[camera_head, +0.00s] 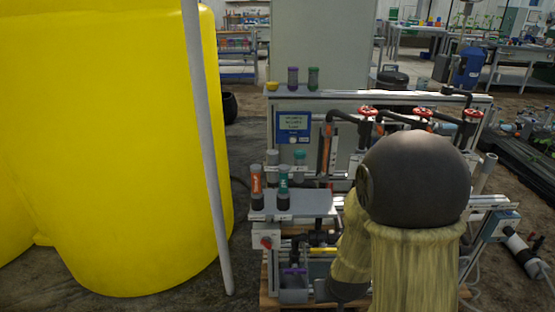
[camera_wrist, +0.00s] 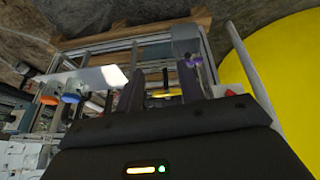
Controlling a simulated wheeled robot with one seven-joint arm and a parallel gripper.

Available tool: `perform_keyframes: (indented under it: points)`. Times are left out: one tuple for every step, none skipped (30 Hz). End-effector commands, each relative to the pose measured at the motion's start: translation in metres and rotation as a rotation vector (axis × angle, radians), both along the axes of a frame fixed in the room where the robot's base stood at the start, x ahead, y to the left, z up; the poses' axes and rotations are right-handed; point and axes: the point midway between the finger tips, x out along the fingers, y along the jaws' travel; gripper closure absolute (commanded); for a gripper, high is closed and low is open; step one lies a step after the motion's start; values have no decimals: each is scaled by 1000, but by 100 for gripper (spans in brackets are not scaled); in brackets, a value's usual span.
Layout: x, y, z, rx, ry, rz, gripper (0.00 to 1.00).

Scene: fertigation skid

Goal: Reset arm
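My gripper (camera_wrist: 160,85) shows in the wrist view with its two dark fingers spread apart. Nothing is held between them; a yellow strip shows in the gap, behind the fingers. In the head view my arm (camera_head: 415,190), with a dark rounded joint and a tan sleeve, stands in front of the right half of the fertigation skid (camera_head: 392,97). The arm bends down toward the skid's lower front, and its end is mostly hidden there.
A large yellow tank (camera_head: 110,150) and a slanted grey pole (camera_head: 207,150) stand at left. Several bottles stand on a grey shelf (camera_head: 310,203); two more stand on the top ledge. Red valve handles (camera_head: 421,113) line the back rail. Bare floor lies between tank and skid.

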Motion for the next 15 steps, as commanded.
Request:
perform_keyframes:
  points:
    - [-6,-1,15,23,14,-8,62]
    - [-11,-1,22,34,30,-11,62]
    - [-17,-1,30,46,48,-14,62]
    - [-22,-1,35,53,62,-17,62]
    - [-26,-2,41,59,74,-20,62]
    - [-32,-2,47,65,91,-21,62]
    - [-36,-3,52,68,101,-25,62]
    - [-41,-4,56,70,112,-27,62]
    - [-46,-5,61,71,124,-30,62]
    - [-50,-6,65,73,134,-32,62]
    - [-54,-7,69,73,143,-34,62]
    - [-59,-8,74,73,154,-37,62]
    - [-62,-9,77,72,163,-40,62]
    - [-66,-10,81,71,170,-43,62]
    - [-71,-11,86,69,181,-46,62]
